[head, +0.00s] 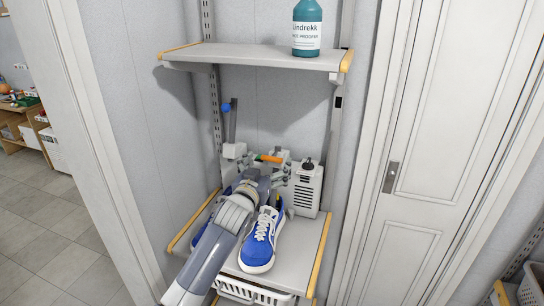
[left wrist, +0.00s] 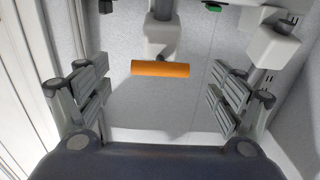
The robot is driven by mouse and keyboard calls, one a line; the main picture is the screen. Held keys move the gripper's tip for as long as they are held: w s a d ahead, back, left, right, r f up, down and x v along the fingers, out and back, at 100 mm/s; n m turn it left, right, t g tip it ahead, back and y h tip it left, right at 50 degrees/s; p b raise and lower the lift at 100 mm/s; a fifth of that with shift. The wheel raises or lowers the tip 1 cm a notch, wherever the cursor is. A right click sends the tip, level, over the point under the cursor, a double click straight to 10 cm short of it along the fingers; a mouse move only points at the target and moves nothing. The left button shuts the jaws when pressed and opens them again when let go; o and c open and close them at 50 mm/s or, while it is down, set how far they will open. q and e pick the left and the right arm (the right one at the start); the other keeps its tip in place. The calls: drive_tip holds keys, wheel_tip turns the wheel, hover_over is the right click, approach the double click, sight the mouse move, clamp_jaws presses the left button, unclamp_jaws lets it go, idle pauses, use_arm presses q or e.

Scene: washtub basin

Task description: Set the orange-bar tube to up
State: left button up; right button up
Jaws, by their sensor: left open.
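The orange bar (head: 268,158) lies roughly level at the front of a white appliance (head: 307,190) on the lower shelf. In the left wrist view the orange bar (left wrist: 160,68) shows whole below a white block and grey post. My left gripper (head: 262,170) reaches in over the shoes, close in front of the bar. In the left wrist view my left gripper (left wrist: 158,93) is open and empty, with its pads on either side of the bar's line and apart from it. The tube's lower part is hidden behind my arm in the head view. My right gripper is not in view.
A grey upright post with a blue ball (head: 226,107) stands left of the bar. A blue shoe (head: 260,243) sits on the lower shelf (head: 297,262) beside my arm. The upper shelf (head: 250,58) holds a teal bottle (head: 307,27). A white basket (head: 253,292) is below.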

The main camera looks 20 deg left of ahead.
sight(271, 160)
use_arm(q)
drive_tip(key=shift+w+d, duration=0.1)
drive_tip(key=shift+w, duration=1.6)
